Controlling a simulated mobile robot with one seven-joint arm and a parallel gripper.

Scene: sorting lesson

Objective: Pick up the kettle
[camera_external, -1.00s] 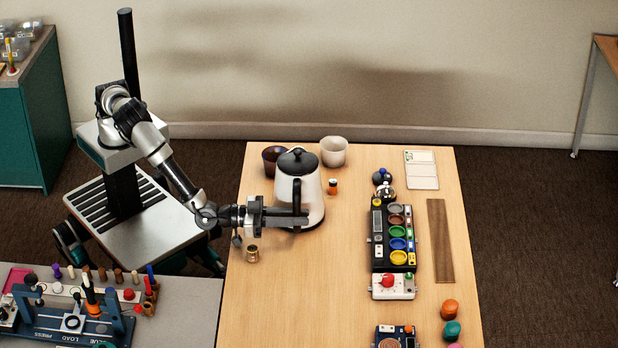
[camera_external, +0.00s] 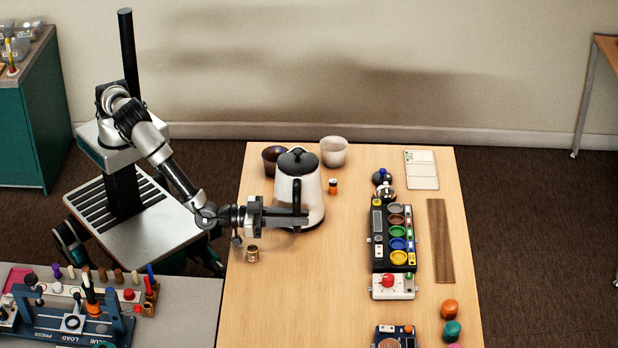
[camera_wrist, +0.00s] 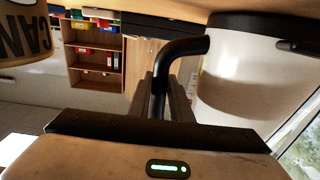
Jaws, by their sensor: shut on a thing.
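The kettle (camera_external: 312,195) is white with a black lid and a black handle. It stands upright on the wooden table, near its left side, and I cannot tell any gap under it. My gripper (camera_external: 303,213) reaches in from the left, level, and is shut on the kettle's black handle. In the wrist view the handle (camera_wrist: 184,50) comes down between the fingers of my gripper (camera_wrist: 163,95), with the white kettle body (camera_wrist: 240,85) at the right. The fingertips are partly hidden in the wrist view.
A dark cup (camera_external: 271,160) and a white cup (camera_external: 334,151) stand behind the kettle. A small orange-and-black jar (camera_external: 333,186) is to its right. A brass cup (camera_external: 252,254) sits under my wrist. A tray of coloured discs (camera_external: 376,245) is further right. The table's front middle is clear.

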